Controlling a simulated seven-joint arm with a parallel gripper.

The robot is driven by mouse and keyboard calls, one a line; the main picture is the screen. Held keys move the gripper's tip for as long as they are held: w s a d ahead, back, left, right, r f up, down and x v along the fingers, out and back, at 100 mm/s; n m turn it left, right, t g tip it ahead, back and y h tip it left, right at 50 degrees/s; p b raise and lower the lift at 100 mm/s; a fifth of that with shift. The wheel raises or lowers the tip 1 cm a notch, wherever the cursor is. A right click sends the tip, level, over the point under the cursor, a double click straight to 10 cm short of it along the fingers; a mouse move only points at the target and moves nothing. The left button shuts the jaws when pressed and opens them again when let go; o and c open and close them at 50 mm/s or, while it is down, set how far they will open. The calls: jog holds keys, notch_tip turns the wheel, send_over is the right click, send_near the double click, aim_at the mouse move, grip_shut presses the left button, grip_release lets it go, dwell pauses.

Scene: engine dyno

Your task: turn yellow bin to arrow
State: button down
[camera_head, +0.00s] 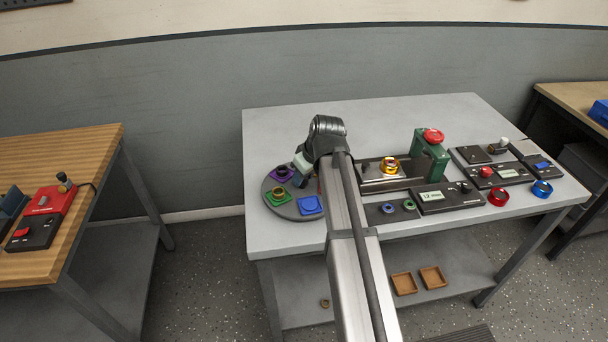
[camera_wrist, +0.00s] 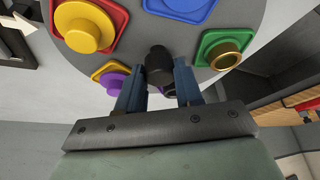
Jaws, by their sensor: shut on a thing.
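The round grey turntable (camera_head: 291,214) stands at the left of the grey bench, and its disc also fills the upper wrist view (camera_wrist: 258,14). The yellow bin (camera_wrist: 98,74) is at the lower left of the disc in the wrist view, with a purple round piece (camera_wrist: 114,84) in it. In the head view the arm hides it. My gripper (camera_wrist: 159,72) is over the disc, shut on a black knob (camera_wrist: 158,60), to the right of the yellow bin.
The disc also carries a red bin (camera_wrist: 118,15), a blue bin (camera_head: 310,205), a green bin (camera_head: 268,198) and a purple bin (camera_head: 281,173). Right of my arm stand a green post with a red button (camera_head: 433,136) and a dark control box (camera_head: 448,206).

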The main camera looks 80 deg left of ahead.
jog(key=shift+s+m+t+y, duration=0.15)
jog(key=shift+m+t, duration=0.4)
jog(key=shift+m, duration=0.9)
jog(key=shift+m+t+y, duration=0.25)
jog(key=shift+m+t, duration=0.3)
jog(key=shift+m, duration=0.9)
jog(key=shift+s+m+t, duration=0.1)
jog(key=shift+m+t, duration=0.4)
jog(key=shift+m, duration=0.75)
jog(key=shift+s+m+t, duration=0.1)
jog(key=shift+m+t, duration=0.4)
jog(key=shift+m, duration=0.75)
jog(key=shift+m+h, duration=0.3)
jog(key=shift+m, duration=0.2)
jog(key=c, duration=0.8)
grip_release()
jog(key=shift+o, duration=0.2)
jog(key=shift+r, duration=0.1)
jog(key=v, duration=1.3)
jog(key=shift+s+d+r, duration=0.15)
jog(key=shift+d+r, duration=0.05)
jog(key=shift+r, duration=0.05)
